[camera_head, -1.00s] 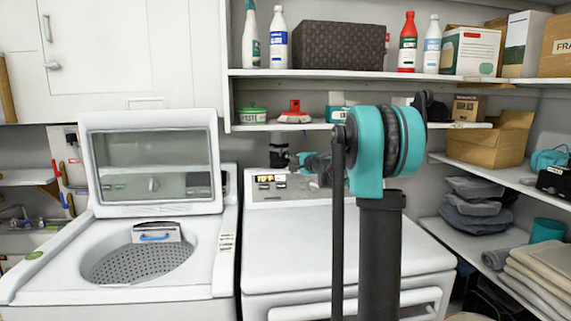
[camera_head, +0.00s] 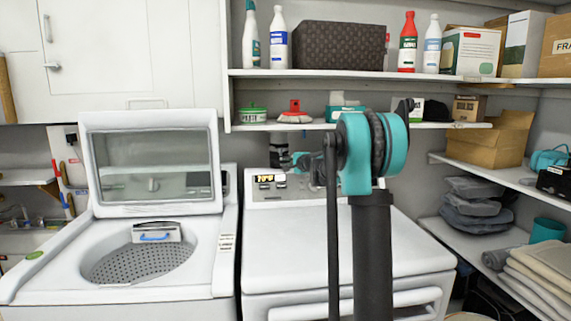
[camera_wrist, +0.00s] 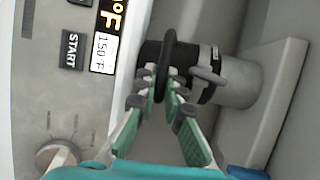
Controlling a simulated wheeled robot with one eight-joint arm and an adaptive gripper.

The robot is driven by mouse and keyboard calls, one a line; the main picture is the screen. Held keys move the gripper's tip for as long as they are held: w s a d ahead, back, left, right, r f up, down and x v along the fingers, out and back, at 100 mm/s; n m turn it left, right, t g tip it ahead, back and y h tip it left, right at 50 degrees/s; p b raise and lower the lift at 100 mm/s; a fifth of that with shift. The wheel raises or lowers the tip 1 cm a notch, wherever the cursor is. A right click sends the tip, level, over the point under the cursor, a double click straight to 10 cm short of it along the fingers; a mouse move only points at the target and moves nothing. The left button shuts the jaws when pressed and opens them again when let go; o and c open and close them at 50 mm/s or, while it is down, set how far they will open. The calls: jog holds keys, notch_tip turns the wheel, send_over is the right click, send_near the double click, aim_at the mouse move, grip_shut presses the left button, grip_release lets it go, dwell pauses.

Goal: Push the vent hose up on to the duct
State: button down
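In the wrist view the vent hose is a short black piece with a raised black ring (camera_wrist: 165,57). The grey duct (camera_wrist: 237,83) lies to its right, with a dark band where the two meet. I cannot tell how far the hose sits over the duct. My gripper (camera_wrist: 163,87) has its green-padded fingers on either side of the ring, close in and apparently shut on it. In the head view the black hose (camera_head: 279,156) shows behind the dryer panel, with my gripper just right of it, partly hidden by my arm.
The white dryer (camera_head: 290,232) stands below, its control panel (camera_wrist: 60,100) close to my fingers. The washer (camera_head: 150,255) on the left has its lid up. Shelves (camera_head: 300,73) with bottles and boxes hang above. An open cardboard box (camera_head: 490,145) is at right.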

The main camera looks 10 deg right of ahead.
dwell(0.3)
jog(key=shift+r, duration=1.3)
jog(key=c, duration=1.6)
grip_release()
jog(key=v, duration=1.2)
jog(key=shift+f, duration=0.1)
